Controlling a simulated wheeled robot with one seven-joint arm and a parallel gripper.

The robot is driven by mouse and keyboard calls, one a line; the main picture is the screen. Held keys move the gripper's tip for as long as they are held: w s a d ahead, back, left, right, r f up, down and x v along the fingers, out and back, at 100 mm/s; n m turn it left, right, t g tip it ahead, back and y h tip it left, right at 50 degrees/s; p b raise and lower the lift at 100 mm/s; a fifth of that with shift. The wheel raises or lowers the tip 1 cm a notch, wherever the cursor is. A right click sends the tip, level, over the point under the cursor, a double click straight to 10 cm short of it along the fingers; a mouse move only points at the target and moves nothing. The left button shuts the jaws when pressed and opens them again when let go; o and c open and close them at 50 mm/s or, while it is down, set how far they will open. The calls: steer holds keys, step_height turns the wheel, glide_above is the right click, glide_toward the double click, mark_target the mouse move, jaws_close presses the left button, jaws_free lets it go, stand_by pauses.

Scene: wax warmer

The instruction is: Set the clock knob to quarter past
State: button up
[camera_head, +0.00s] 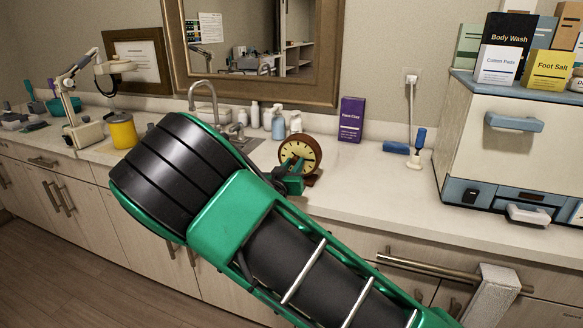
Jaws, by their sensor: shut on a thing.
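A round brown clock (300,151) with a pale yellowish dial stands upright on the white counter, right of the sink. Its hands and the time they show are too small to read surely. My gripper (294,180) is at the lower front of the clock, its green fingers close to the dial. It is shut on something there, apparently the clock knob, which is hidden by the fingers. My green and black arm reaches in from the lower right and covers the counter left of and below the clock.
A purple box (351,119) stands behind and right of the clock. Bottles (278,124) stand behind it near the tap (205,96). A blue-headed brush (397,148) and a white appliance (510,140) are farther right. The counter front right of the clock is clear.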

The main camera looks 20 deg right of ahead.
steer(key=o, duration=1.1)
steer(key=shift+c, duration=0.2)
steer(key=v, duration=1)
steer(key=shift+s+a, duration=0.25)
steer(key=shift+a, duration=0.05)
steer(key=shift+f, duration=0.1)
